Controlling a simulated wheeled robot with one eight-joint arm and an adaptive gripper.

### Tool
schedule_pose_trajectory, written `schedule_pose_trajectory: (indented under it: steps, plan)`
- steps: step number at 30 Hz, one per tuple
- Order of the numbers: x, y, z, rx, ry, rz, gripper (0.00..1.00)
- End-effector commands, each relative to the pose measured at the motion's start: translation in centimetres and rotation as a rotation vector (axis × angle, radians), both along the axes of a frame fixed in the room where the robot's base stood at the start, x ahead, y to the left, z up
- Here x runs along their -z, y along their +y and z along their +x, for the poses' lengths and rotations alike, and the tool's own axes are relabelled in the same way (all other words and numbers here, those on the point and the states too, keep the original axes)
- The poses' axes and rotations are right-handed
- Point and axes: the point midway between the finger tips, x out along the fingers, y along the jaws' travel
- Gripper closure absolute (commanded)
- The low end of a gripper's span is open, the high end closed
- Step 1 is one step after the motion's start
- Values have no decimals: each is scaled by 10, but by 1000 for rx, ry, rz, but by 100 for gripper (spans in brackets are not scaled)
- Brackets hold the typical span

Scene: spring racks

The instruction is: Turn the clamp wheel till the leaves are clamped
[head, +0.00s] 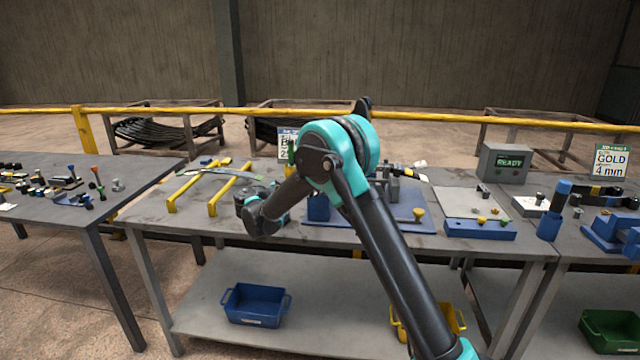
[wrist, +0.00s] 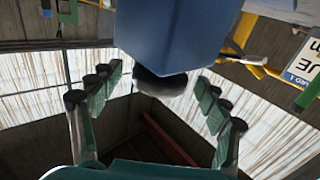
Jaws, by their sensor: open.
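My gripper (wrist: 158,84) is open in the wrist view, one padded finger at the left and one at the right. A dark round part (wrist: 160,82), which looks like the clamp wheel, shows between the fingertips under a blue block (wrist: 172,35). Gaps show on both sides, so the fingers look apart from it. In the head view a blue clamp base (head: 405,222) lies on the middle table, with a blue block (head: 318,208) at its left end. My arm covers much of the clamp. My fingers, the wheel and any leaves in the clamp cannot be made out there.
Yellow stands (head: 232,190) bearing a thin strip are left of the clamp. A grey READY box (head: 503,162) and a blue-edged plate (head: 480,229) are at the right. Blue (head: 255,305) and yellow bins sit on the lower shelf. A yellow rail runs behind.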

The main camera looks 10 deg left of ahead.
Motion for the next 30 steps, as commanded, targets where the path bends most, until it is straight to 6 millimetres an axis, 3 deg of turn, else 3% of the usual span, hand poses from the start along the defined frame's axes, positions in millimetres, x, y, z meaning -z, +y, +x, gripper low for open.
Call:
schedule_pose_trajectory:
  steps: [9, 15, 30]
  plan:
    - [0, 51, -42, -3, 0, 0, 24]
    - [0, 71, -58, -2, 0, 0, 24]
    - [0, 75, -64, -11, 0, 0, 24]
